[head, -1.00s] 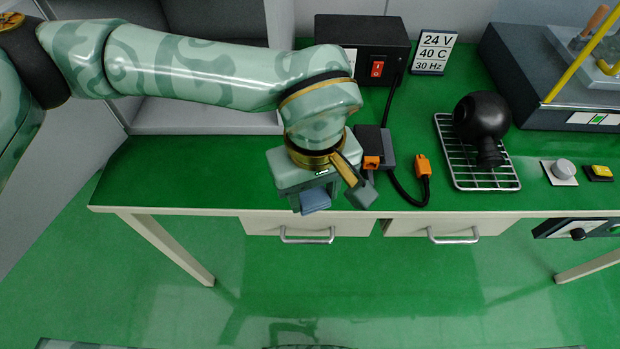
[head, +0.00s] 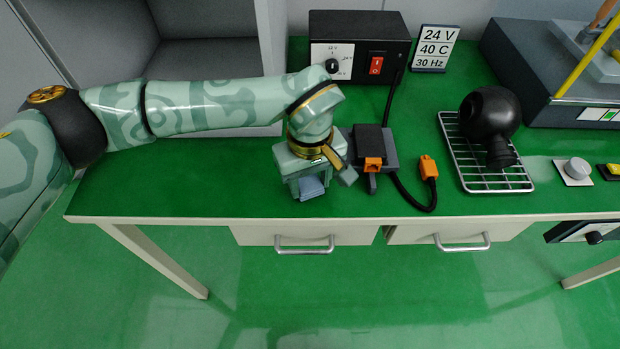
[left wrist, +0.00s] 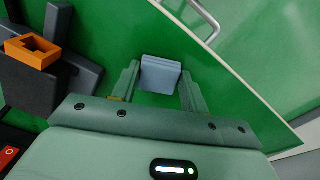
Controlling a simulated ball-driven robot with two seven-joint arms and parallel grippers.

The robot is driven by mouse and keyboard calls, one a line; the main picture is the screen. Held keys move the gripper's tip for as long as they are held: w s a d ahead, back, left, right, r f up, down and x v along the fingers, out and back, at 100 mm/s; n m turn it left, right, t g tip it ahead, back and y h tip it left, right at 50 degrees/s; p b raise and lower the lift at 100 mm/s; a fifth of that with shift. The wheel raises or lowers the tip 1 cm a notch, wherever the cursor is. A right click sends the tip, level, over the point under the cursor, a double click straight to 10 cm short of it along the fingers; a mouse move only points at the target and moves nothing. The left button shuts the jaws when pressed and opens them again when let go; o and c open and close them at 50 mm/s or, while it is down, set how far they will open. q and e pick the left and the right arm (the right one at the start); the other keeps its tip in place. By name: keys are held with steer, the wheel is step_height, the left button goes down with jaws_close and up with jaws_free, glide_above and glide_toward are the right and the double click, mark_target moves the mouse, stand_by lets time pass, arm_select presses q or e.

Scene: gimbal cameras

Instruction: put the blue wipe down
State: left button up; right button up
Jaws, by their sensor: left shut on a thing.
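The blue wipe (left wrist: 161,74) is a small folded grey-blue pad. In the left wrist view it sits between the two fingers of my left gripper (left wrist: 158,84), which is shut on it. In the head view the wipe (head: 311,187) shows at the lower end of my left gripper (head: 309,191), above the front part of the green bench top (head: 200,187). I cannot tell whether the wipe touches the bench. My right gripper is not in view.
A dark block with an orange connector (head: 373,164) stands just right of the gripper. Behind are a power box (head: 345,50) and a sign (head: 435,48). A wire rack (head: 470,172) holds a black ball-shaped object (head: 488,115). The bench left of the gripper is clear.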

mark_target(310, 186)
arm_select(q)
steer(key=o, duration=1)
steer(key=shift+f, duration=0.1)
steer(key=shift+c, duration=0.2)
step_height(310, 186, up, 12)
steer(key=p, duration=0.3)
steer(key=shift+r, duration=0.2)
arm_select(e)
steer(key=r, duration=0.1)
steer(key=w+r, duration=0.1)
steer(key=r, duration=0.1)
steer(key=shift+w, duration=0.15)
arm_select(q)
steer(key=shift+s+f, duration=0.1)
